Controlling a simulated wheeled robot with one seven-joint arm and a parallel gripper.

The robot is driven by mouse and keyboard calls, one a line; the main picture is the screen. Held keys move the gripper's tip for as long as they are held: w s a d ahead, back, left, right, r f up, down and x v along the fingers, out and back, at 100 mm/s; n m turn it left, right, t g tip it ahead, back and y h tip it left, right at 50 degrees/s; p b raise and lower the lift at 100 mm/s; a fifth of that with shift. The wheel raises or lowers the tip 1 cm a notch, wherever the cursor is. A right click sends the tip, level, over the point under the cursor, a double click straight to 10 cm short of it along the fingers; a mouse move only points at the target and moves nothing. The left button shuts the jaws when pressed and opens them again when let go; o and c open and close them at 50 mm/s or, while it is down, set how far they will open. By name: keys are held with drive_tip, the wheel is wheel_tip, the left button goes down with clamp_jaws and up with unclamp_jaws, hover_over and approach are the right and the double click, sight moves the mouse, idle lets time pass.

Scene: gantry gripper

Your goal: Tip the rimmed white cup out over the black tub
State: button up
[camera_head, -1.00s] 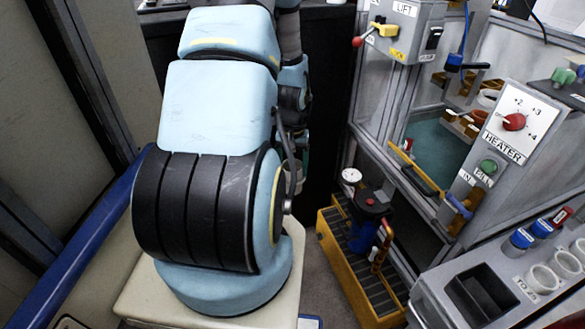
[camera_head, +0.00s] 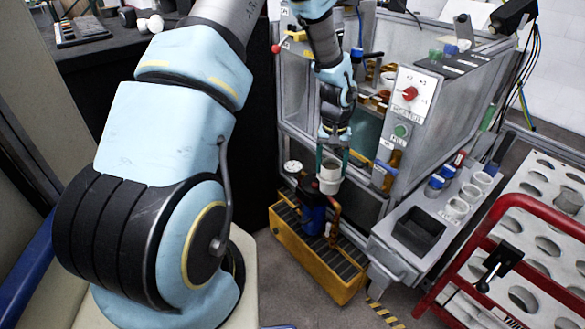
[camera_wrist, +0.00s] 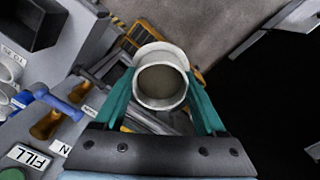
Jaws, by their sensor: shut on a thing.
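The rimmed white cup (camera_head: 330,180) is held by my gripper (camera_head: 332,163), whose two teal fingers close on opposite sides of it. It looks about upright in the head view. In the wrist view the cup (camera_wrist: 161,101) shows its open mouth and a dull grey-brown inside; I cannot tell how full it is. The black tub (camera_head: 419,230) is set in the grey bench ledge, right of and apart from the cup. The tub also shows in the wrist view (camera_wrist: 30,22), at the upper left.
A yellow crate (camera_head: 318,273) with a blue-and-black object stands on the floor below the cup. White cups (camera_head: 470,193) and blue-capped jars stand on the ledge right of the tub. The heater cabinet (camera_head: 407,110) rises behind. A red-railed rack (camera_head: 500,235) stands at right.

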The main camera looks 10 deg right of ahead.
drive_tip(key=s+d+r+m+p, duration=0.1)
drive_tip(key=s+d+r, duration=0.2)
drive_tip(key=s+d, duration=0.35)
drive_tip(key=s+d+r+m+p, duration=0.1)
drive_tip(key=s+d+r, duration=0.25)
drive_tip(key=d, duration=0.65)
drive_tip(key=s+d+r+m+p, duration=0.1)
drive_tip(key=s+d+r, duration=0.1)
drive_tip(key=s+d, duration=0.45)
drive_tip(key=d+f+g+h+b, duration=0.4)
drive_tip(key=f+h+b, duration=0.6)
drive_tip(key=h+b, duration=1.1)
drive_tip(key=b, duration=1.7)
drive_tip(key=shift+w+d+f+h+b, duration=0.3)
drive_tip(key=shift+b, duration=0.05)
drive_tip(key=shift+r, duration=0.25)
idle(0.8)
